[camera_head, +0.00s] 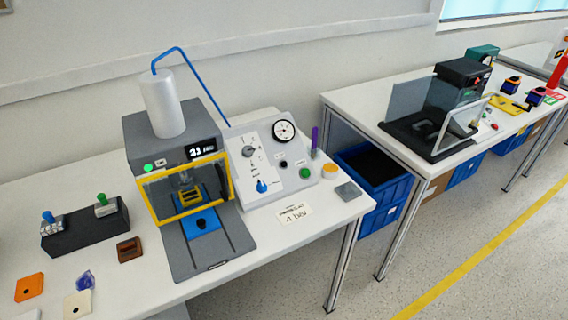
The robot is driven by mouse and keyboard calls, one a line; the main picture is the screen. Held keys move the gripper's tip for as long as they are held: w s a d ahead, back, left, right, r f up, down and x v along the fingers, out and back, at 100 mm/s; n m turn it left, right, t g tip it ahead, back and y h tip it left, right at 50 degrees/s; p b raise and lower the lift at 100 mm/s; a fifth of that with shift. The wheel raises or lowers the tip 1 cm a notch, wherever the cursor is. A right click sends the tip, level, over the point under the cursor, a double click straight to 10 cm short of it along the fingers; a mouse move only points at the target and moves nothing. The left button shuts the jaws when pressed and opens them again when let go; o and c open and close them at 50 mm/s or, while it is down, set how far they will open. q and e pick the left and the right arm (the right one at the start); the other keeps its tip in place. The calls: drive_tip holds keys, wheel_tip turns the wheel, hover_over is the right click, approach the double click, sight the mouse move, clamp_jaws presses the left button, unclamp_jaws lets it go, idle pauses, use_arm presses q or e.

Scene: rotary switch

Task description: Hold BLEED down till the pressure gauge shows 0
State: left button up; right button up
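The pressure gauge (284,130) is a round white dial with a black rim at the top of a sloped light grey control panel (291,187). Its needle is too small to read. Below it on the panel are a small black button (283,163) and a green button (305,172). The lettering is too small to read, so I cannot tell which control is BLEED. Neither of my grippers is in view.
Left of the panel stands a press (152,130) with a yellow-framed window, lit display and white cylinder. A card (294,215) reading "4 bar" lies before the panel. A purple upright item (314,139) and a grey block (348,191) are at its right.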

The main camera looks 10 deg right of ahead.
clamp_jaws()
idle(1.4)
